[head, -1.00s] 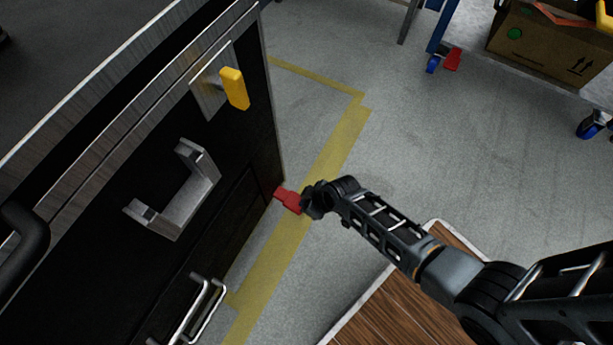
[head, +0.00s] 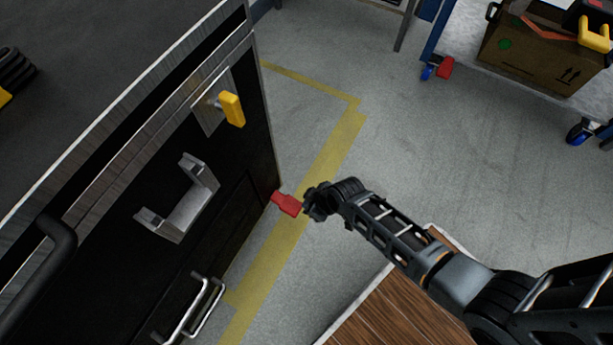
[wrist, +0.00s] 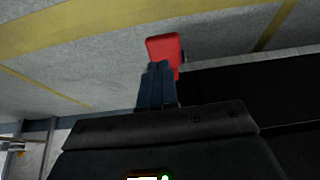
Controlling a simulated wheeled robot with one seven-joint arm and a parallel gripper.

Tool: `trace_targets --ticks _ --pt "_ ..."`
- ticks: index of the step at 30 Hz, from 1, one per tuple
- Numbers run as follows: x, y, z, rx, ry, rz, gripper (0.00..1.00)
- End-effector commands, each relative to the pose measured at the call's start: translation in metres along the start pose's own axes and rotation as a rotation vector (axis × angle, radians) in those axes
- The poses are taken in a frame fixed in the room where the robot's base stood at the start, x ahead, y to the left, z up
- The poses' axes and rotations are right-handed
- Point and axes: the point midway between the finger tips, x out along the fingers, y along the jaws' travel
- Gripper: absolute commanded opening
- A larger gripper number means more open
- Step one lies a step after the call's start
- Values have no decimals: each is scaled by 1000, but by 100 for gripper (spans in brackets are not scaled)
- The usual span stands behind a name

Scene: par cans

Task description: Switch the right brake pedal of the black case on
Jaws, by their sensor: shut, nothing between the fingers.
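The black case (head: 110,235) fills the left of the head view. A red brake pedal (head: 286,204) sticks out at its lower right corner, near the floor. The red pedal also shows in the wrist view (wrist: 165,47), just beyond the fingertips. My gripper (head: 310,204) is at the right of the pedal in the head view, very close to it. In the wrist view my gripper's dark fingers (wrist: 158,70) are together and overlap the pedal's lower part. I cannot tell whether they touch it. The pedal's mount is hidden.
The case front has a yellow latch (head: 231,109), a grey bracket handle (head: 183,203) and a wire handle (head: 195,308). A wooden-topped surface (head: 390,310) lies under my arm. A blue-legged cart with a cardboard box (head: 535,50) stands at the upper right. Open floor lies between.

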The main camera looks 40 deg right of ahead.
Motion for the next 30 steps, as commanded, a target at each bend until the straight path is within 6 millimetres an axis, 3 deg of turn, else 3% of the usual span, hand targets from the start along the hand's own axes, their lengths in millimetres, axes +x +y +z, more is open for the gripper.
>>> trace_targets --ticks 1,3,12,30 --pt "-17 0 1 0 0 0 0" --pt "-31 0 5 -1 0 1 0" --pt "-68 0 14 -1 1 0 0" --pt "-72 0 16 -1 1 0 0"
